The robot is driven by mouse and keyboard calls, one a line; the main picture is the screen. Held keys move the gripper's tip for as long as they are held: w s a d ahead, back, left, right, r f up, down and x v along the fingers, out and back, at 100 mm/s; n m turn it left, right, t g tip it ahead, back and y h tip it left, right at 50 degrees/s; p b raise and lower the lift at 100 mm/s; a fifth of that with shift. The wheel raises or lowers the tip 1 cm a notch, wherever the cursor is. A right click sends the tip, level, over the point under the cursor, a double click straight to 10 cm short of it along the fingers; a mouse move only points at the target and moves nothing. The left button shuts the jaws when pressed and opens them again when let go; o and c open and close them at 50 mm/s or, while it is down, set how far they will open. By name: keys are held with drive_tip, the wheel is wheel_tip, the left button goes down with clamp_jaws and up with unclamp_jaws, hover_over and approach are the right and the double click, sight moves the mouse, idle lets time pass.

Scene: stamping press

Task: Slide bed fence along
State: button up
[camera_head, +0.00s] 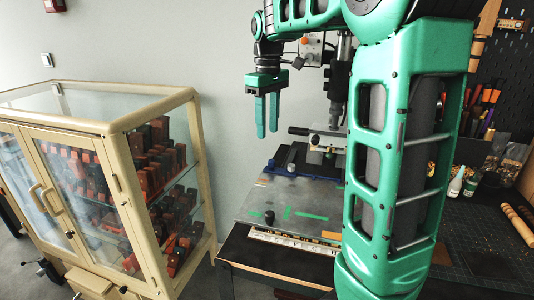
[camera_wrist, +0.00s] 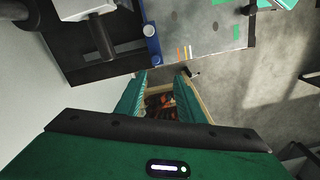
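The press bed is a grey metal plate (camera_head: 260,203) with green strips, on the press table. A blue bar (camera_head: 310,174) with a small pale knob lies across its rear part; it looks like the bed fence. In the wrist view the blue bar (camera_wrist: 153,46) shows above the left fingertip, beside the plate (camera_wrist: 205,25). My gripper (camera_head: 267,134) hangs fingers down, high above the bed and left of the press head, apart from the bar. Its two green fingers (camera_wrist: 165,74) are parted with nothing between them.
The press head (camera_head: 327,140) with its lever stands behind the bed. A cream glass cabinet (camera_head: 122,128) with dark and orange blocks stands at left. A scale strip (camera_head: 290,243) and a dark knob (camera_head: 269,216) sit at the bed's front. Tools hang at right.

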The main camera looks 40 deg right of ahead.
sight(272, 160)
drive_tip(key=f, duration=0.3)
drive_tip(key=d+f, duration=0.1)
drive_tip(key=f, duration=0.6)
drive_tip(key=shift+s+d, duration=0.15)
clamp_jaws()
